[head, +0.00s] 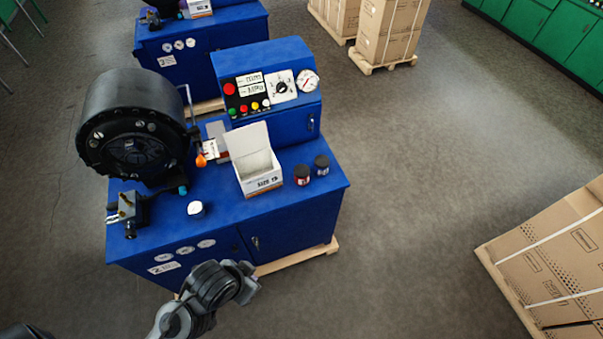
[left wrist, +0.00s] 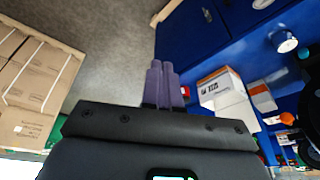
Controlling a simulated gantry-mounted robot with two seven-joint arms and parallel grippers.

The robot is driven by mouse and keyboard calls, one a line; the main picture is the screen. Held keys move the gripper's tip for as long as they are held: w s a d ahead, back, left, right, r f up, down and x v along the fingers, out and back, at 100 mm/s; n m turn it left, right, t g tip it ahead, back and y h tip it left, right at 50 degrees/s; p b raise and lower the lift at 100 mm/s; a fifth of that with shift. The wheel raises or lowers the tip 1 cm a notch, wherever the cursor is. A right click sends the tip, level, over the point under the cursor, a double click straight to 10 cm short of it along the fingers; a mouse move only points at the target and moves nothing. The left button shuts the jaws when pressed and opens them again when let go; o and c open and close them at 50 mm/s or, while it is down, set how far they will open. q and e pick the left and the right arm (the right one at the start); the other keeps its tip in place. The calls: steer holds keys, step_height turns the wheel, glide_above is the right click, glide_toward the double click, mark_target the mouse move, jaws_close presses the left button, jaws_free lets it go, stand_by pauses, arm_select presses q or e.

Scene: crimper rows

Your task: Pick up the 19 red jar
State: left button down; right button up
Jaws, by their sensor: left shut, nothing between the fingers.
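The red jar (head: 302,175) has a dark lid and stands upright on the blue machine's top, right of an open white box (head: 257,165). A dark jar (head: 321,165) stands just behind it to the right. No number is readable on either jar. My left arm reaches in low in the head view, in front of the machine; its fingers cannot be made out there. In the left wrist view my left gripper (left wrist: 161,85) has its two purple fingers together, empty. A small red patch (left wrist: 185,91), probably the red jar, shows beside the fingers, mostly hidden. My right gripper is not visible.
A white-topped round item (head: 195,208) sits near the machine's (head: 225,218) front edge. A large black crimper head (head: 136,129) stands left, a control panel box (head: 268,92) behind. Strapped cartons (head: 560,260) stand at right. Floor between them is clear.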

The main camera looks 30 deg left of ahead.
arm_select(q)
steer(key=c, duration=1.8)
jaws_free()
steer(key=o, duration=0.5)
steer(key=shift+c, duration=0.2)
steer(key=o, duration=1.3)
steer(key=shift+o, duration=0.2)
